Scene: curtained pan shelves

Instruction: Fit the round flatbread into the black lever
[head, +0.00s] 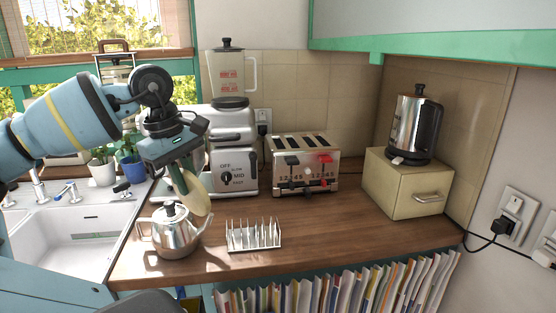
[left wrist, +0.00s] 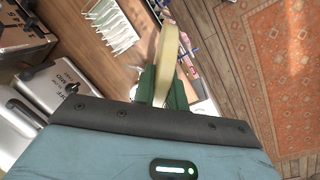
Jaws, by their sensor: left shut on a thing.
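My left gripper (head: 180,178) is shut on the round flatbread (head: 195,195), a pale disc held nearly upright above the counter, beside the metal teapot. In the left wrist view the gripper's green fingers (left wrist: 162,88) pinch the flatbread (left wrist: 167,55), which shows edge-on. The silver toaster (head: 303,180) stands farther back and to the right, with several slots on top. The black lever (head: 291,160) is on the left of its front and a red lever (head: 324,158) on the right. The flatbread is well apart from the toaster. My right gripper is not in view.
A metal teapot (head: 174,240) stands just below the gripper. A wire rack (head: 253,246) is near the counter's front edge. A blender (head: 229,78) stands behind, and a kettle (head: 412,128) on a cream box (head: 397,190) to the right. Counter (head: 330,225) before the toaster is clear.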

